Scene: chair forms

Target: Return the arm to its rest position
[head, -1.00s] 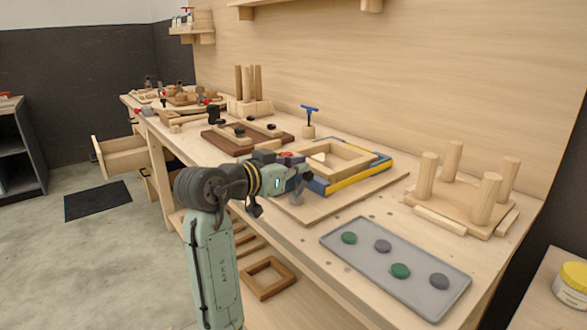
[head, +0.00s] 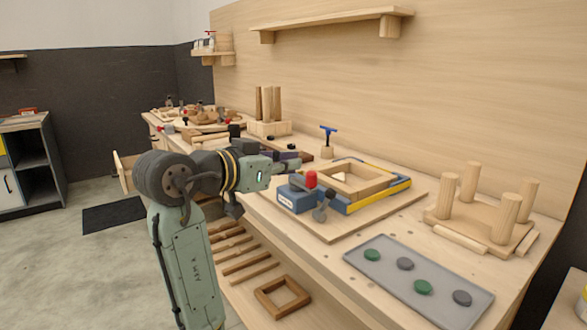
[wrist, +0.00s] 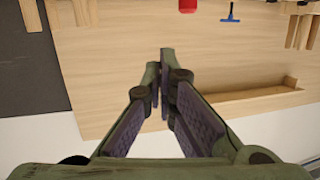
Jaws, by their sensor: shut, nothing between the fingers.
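My arm is folded at the left of the workbench in the head view, with its green links and black joints in front of the bench edge. My gripper (head: 288,168) points right, above the bench and just left of a blue box with a red knob. In the wrist view my gripper (wrist: 165,62) has its two fingertips together with nothing between them. The wrist camera looks across at the wooden back wall, and the bench surface is mostly out of that view.
A blue box with a red knob (head: 296,196) stands near the gripper, beside a wooden frame (head: 358,177) in blue and yellow clamps. A grey tray (head: 385,281) with green and grey discs lies at the front right. A four-post wooden form (head: 480,232) stands behind it.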

